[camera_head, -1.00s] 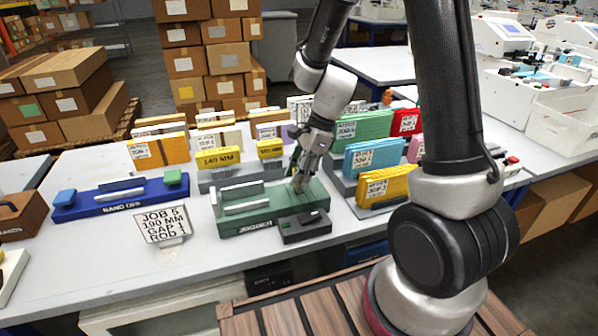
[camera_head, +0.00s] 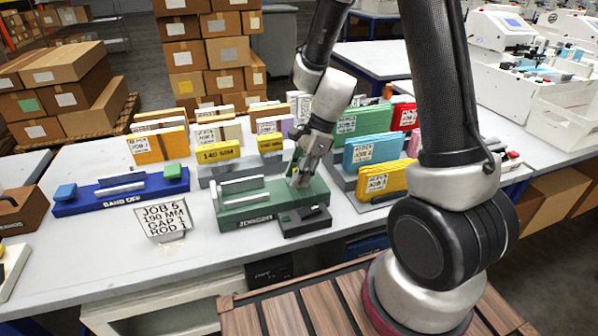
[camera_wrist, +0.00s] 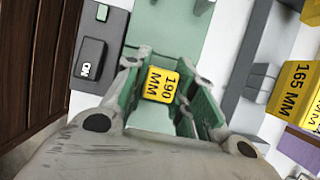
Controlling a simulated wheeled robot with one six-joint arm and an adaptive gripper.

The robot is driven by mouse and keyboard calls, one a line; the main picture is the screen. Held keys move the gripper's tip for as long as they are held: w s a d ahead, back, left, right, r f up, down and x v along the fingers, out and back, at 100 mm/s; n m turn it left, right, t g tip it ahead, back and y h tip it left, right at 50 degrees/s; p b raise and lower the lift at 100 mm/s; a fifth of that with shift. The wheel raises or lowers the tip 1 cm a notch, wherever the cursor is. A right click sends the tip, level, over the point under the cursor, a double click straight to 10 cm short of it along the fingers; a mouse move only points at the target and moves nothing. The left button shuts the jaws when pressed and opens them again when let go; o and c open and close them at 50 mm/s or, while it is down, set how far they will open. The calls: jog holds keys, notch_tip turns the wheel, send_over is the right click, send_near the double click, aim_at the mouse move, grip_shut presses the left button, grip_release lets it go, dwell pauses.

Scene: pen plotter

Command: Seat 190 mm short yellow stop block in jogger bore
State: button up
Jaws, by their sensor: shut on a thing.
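The short yellow block (camera_wrist: 161,86) marked 190 MM shows in the wrist view, label facing the camera, between the green-padded fingers of my gripper (camera_wrist: 172,80). My gripper is shut on it. In the head view my gripper (camera_head: 298,181) is over the right part of the green jogger (camera_head: 240,215), close to its top, and hides the block. The jogger also shows in the wrist view (camera_wrist: 172,28), behind and beyond the fingers. Its bore is hidden, and I cannot tell whether the block's lower end is in it.
A small black box (camera_head: 305,221) adjoins the jogger's front right. A grey rack with yellow 140 MM (camera_head: 218,153) and other blocks stands behind. Coloured pads (camera_head: 372,152) stand to the right. A job sign (camera_head: 164,217) and blue banding fixture (camera_head: 120,193) are left.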

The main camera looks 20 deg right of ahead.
jog(key=shift+f, duration=0.2)
jog(key=o, duration=1.1)
jog(key=v, duration=1.2)
